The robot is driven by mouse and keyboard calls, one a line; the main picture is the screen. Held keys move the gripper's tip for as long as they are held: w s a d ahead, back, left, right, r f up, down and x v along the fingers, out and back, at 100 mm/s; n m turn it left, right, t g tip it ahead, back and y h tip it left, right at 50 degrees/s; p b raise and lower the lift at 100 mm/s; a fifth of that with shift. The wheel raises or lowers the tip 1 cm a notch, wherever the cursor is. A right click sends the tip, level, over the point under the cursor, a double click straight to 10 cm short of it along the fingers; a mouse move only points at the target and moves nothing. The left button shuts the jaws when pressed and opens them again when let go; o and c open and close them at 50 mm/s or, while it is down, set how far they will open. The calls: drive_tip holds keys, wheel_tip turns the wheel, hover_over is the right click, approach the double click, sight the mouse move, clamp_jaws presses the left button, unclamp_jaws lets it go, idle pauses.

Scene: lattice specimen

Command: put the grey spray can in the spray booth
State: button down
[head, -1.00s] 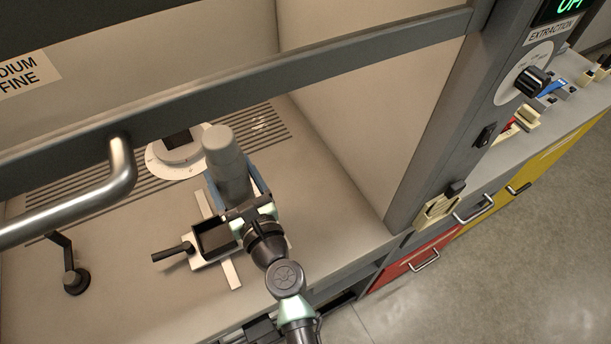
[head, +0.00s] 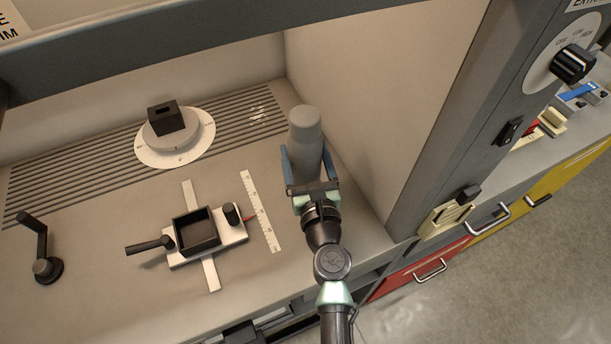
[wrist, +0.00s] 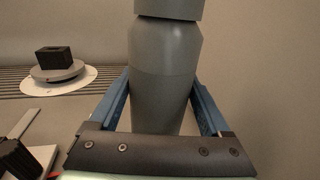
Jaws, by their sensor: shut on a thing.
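The grey spray can (head: 305,138) is upright between the blue fingers of my gripper (head: 311,178). My gripper is shut on it. In the wrist view the can (wrist: 163,85) fills the middle, with one finger on each side; its top is cut off. The can is inside the spray booth (head: 150,240), over the right part of the booth floor, near the right side wall. I cannot tell whether the can's base touches the floor; the gripper hides it.
A round dial plate with a black block (head: 166,118) stands at the back by the slotted vent. A black tray fixture (head: 196,232) with a handle and a white ruler (head: 261,212) lie left of the can. A crank (head: 43,262) stands far left. The booth frame post (head: 440,130) is on the right.

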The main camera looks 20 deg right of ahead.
sight(305, 168)
drive_tip(key=shift+f+b, duration=1.7)
drive_tip(key=shift+f, duration=0.4)
drive_tip(key=shift+f, duration=0.2)
unclamp_jaws()
drive_tip(key=shift+r, duration=0.2)
drive_tip(key=b+v, duration=0.1)
drive_tip(key=v, duration=1)
drive_tip(key=shift+d+f, duration=0.1)
drive_tip(key=shift+f, duration=0.05)
drive_tip(key=shift+s, duration=0.5)
